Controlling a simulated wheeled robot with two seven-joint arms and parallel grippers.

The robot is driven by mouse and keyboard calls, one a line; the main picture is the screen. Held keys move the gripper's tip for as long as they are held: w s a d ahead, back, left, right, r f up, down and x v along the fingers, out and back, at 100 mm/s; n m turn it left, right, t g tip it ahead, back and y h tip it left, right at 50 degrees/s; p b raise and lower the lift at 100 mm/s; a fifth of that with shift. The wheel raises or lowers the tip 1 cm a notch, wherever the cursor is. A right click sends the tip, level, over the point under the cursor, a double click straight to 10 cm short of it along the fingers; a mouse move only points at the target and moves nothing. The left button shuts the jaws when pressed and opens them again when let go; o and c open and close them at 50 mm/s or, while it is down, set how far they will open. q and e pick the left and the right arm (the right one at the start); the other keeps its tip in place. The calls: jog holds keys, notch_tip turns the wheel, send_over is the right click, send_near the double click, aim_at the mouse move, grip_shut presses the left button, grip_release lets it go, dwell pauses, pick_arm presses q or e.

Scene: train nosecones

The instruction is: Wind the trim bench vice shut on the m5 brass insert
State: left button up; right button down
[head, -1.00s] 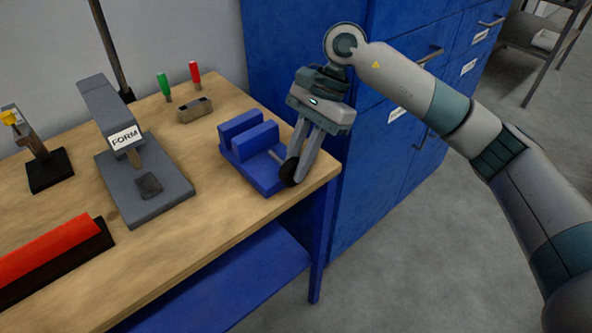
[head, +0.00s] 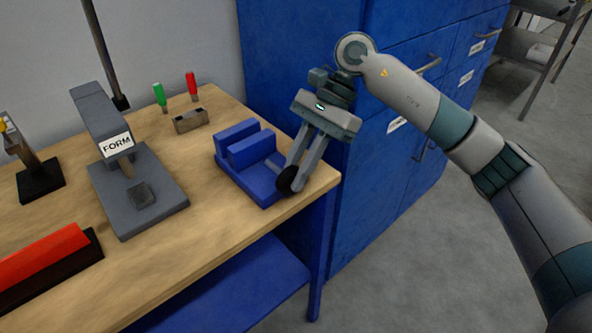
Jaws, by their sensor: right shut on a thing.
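The blue trim bench vice (head: 262,184) sits near the bench's right front corner, with two upright blue jaws and a narrow gap between them. I cannot make out the M5 brass insert; the gap's inside is hidden. My right gripper (head: 290,178) reaches down at a slant on the vice's right side. Its fingers are shut on the vice's dark round handle (head: 286,181), at the screw end. The fingers cover part of the handle and the screw. My left gripper is not in view.
A grey press with a FORM label (head: 117,144) stands left of the vice. A small block (head: 191,121) and green and red-handled tools (head: 192,85) are behind. A red bar (head: 40,255) lies at front left. Blue cabinets (head: 300,50) stand close behind my right gripper.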

jog(key=c, duration=1.6)
grip_release()
jog(key=shift+c, duration=0.2)
jog(key=shift+r, duration=0.1)
jog(key=shift+w+d+r, duration=0.25)
jog(key=shift+d+r, duration=0.05)
jog(key=shift+r, duration=0.05)
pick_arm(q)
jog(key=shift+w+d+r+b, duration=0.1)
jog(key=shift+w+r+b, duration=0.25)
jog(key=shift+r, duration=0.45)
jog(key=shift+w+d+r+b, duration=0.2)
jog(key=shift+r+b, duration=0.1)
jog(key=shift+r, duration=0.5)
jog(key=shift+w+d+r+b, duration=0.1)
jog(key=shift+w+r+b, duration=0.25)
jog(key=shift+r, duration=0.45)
pick_arm(e)
jog(key=v, duration=1.6)
jog(key=shift+d, duration=0.2)
jog(key=shift+r, duration=0.15)
